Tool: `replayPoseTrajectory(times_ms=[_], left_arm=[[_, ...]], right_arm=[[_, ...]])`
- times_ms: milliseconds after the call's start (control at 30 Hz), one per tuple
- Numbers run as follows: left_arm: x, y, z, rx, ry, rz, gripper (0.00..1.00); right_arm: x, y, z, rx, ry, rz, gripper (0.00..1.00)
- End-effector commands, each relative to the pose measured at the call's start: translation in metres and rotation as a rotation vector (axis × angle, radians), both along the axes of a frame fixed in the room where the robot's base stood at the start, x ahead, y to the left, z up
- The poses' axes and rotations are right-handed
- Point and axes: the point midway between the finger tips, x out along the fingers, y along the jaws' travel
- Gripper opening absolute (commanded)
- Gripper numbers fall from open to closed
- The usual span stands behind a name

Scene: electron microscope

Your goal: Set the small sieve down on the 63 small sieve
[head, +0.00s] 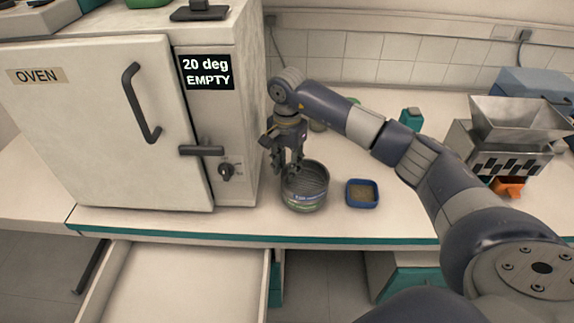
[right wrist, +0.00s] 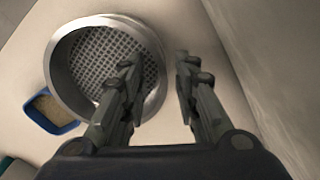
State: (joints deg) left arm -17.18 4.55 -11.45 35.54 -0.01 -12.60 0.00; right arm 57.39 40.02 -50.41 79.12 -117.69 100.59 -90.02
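A round metal sieve (head: 305,178) with a mesh floor is on the counter, right of the oven. Below its rim are a blue band and a green band, which look like stacked sieves; the lettering is too small to read surely. In the right wrist view, the mesh and rim of the top sieve (right wrist: 88,55) show from above. My right gripper (head: 284,172) points down at the sieve's left rim. Its fingers (right wrist: 157,68) are apart, one over the mesh and one outside the rim, with no clear contact. My left gripper is in neither view.
The oven (head: 95,120) stands close on the left, door shut, its display reading 20 deg EMPTY. A small blue tray (head: 362,204) with brown material lies right of the sieve. A metal hopper device (head: 515,125) stands far right. An open drawer (head: 180,285) juts out below the counter.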

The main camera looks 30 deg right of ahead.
Motion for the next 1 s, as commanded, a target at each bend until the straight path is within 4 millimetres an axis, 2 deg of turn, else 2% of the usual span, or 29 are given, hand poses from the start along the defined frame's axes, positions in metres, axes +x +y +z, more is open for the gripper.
replayPoseTrajectory(times_ms=[133,267,600,700,833,1000], left_arm=[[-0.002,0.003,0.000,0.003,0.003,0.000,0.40],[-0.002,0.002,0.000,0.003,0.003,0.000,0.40],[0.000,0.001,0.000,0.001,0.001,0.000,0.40],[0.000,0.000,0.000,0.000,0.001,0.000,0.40],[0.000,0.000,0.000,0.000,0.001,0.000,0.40],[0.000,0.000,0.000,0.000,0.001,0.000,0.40]], right_arm=[[0.000,0.000,0.002,0.000,0.000,0.000,0.28],[0.001,0.000,0.015,-0.001,-0.003,0.000,0.28],[0.001,0.000,0.086,-0.001,-0.005,0.000,0.28],[0.001,0.000,0.102,0.000,-0.004,0.000,0.28],[0.000,0.000,0.115,0.000,0.000,0.000,0.28],[0.000,0.000,0.120,0.000,0.000,0.000,0.28]])
